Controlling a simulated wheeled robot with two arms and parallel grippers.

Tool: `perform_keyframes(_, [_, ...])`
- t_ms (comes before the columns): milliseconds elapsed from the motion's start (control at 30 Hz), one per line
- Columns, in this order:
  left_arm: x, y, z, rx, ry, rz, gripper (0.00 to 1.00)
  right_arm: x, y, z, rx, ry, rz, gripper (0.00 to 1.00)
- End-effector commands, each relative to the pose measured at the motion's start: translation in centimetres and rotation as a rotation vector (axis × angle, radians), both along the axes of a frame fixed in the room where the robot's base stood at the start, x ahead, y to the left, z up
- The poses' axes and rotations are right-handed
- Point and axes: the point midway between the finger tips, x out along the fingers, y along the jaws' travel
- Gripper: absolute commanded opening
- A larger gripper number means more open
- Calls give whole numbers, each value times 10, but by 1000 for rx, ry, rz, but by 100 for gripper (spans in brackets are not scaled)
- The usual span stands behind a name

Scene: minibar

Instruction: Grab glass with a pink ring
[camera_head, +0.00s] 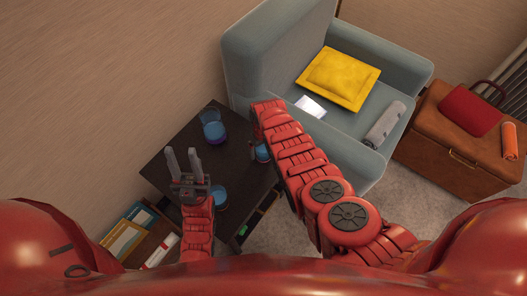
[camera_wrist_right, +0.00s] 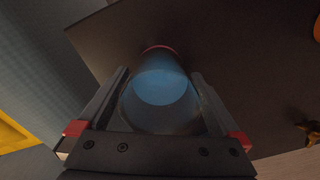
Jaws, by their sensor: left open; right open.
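In the right wrist view, a clear glass with blue contents (camera_wrist_right: 160,88) has a pinkish-red ring at its far end. It lies between the two fingers of my right gripper (camera_wrist_right: 160,75), which is open; I cannot tell whether they touch it. In the head view, a blue glass (camera_head: 262,152) shows beside my right arm, which partly hides it. Another glass (camera_head: 212,130) with a purplish lower edge stands farther back. A third blue glass (camera_head: 220,196) stands just right of my left gripper (camera_head: 183,160), which is open and empty.
The glasses stand on a dark table (camera_head: 242,178). A grey-blue armchair (camera_head: 262,60) with a yellow cushion (camera_head: 340,78) is behind it. A brown case (camera_head: 455,150) stands at the right. Books (camera_head: 125,240) lie at the lower left.

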Motion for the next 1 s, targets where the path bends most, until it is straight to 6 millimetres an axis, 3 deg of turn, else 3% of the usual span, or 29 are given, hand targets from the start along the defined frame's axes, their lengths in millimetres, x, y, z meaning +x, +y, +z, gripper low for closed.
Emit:
perform_keyframes(233, [0, 0, 0, 0, 0, 0, 41, 0, 0, 0, 0, 1, 0, 98])
perform_keyframes(733, [0, 0, 0, 0, 0, 0, 41, -1, 0, -1, -1, 2, 0, 9])
perform_keyframes(1000, [0, 0, 0, 0, 0, 0, 41, -1, 0, 0, -1, 2, 0, 9])
